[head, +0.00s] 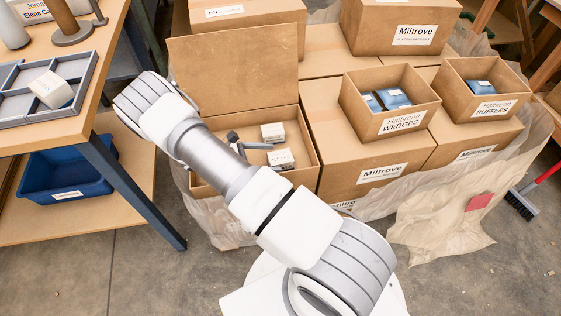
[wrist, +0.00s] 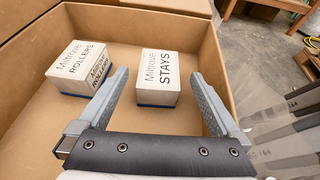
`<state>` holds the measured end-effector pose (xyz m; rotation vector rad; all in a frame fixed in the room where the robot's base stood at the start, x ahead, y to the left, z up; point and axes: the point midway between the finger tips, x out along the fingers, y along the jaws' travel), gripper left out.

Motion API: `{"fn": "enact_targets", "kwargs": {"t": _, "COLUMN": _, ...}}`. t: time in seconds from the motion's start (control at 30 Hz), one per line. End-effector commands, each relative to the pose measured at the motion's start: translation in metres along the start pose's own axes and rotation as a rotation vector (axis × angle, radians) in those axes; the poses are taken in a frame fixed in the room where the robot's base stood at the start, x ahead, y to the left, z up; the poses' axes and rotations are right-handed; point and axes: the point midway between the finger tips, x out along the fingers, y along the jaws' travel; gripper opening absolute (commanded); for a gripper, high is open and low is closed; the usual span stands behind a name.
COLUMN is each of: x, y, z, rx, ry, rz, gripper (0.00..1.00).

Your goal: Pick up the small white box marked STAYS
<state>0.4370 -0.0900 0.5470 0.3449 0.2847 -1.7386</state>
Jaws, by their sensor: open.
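The small white box marked STAYS (wrist: 158,76), with a blue base, stands on the floor of an open cardboard carton (wrist: 125,125). In the wrist view it is ahead of my gripper (wrist: 163,88), between the lines of the two open fingers, which do not touch it. A similar white box marked ROLLERS (wrist: 79,66) stands to its left in the same carton. In the head view the carton (head: 302,182) holds two white boxes, one farther (head: 272,132) and one nearer (head: 281,158); their labels are too small to read there. My gripper (head: 250,140) reaches into the carton, partly hidden by my arm.
The carton's walls surround my gripper, and its flap (head: 232,72) stands up at the back. Miltrove cartons (head: 335,145) stand to the right, with open WEDGES (head: 362,105) and BUFFERS (head: 460,95) boxes on top. A workbench (head: 95,75) with a grey tray (head: 15,105) is at left.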

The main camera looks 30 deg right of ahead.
Motion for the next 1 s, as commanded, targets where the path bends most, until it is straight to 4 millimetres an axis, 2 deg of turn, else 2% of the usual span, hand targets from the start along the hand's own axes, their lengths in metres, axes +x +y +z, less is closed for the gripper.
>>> {"fn": "enact_targets", "kwargs": {"t": 0.1, "x": 0.021, "y": 0.001, "z": -0.001, "rx": 0.001, "ry": -0.001, "rz": -0.002, "gripper": 1.0}}
{"fn": "enact_targets", "kwargs": {"t": 0.2, "x": 0.032, "y": 0.001, "z": -0.001, "rx": 0.001, "ry": 0.0, "rz": -0.001, "gripper": 1.0}}
{"fn": "enact_targets", "kwargs": {"t": 0.43, "x": 0.034, "y": 0.001, "z": 0.001, "rx": 0.0, "ry": 0.001, "rz": 0.001, "gripper": 1.0}}
{"fn": "enact_targets", "kwargs": {"t": 0.9, "x": 0.033, "y": 0.001, "z": 0.001, "rx": 0.0, "ry": 0.001, "rz": 0.001, "gripper": 0.15}}
{"fn": "enact_targets", "kwargs": {"t": 1.0, "x": 0.033, "y": 0.001, "z": 0.0, "rx": 0.0, "ry": 0.001, "rz": 0.001, "gripper": 0.0}}
